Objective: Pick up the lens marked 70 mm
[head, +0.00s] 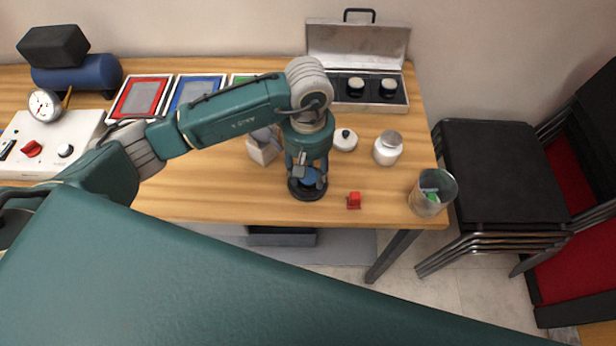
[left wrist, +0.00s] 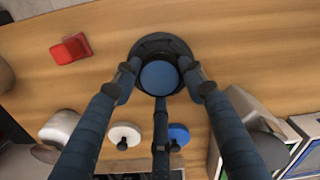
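My left gripper (head: 307,172) points down with its fingers around a blue-topped round piece (head: 310,180) that stands in a wide black ring or base on the table. In the left wrist view the fingertips (left wrist: 161,82) surround the blue disc (left wrist: 159,77) closely. Whether they press on it cannot be told. Two dark cylindrical pieces with cream tops, a left one (head: 355,86) and a right one (head: 388,87), sit in an open case (head: 372,106) at the back. No 70 mm marking is readable on anything. My right gripper is out of view.
A blue-topped white piece (left wrist: 178,134) shows in the left wrist view. The table's front edge is close.

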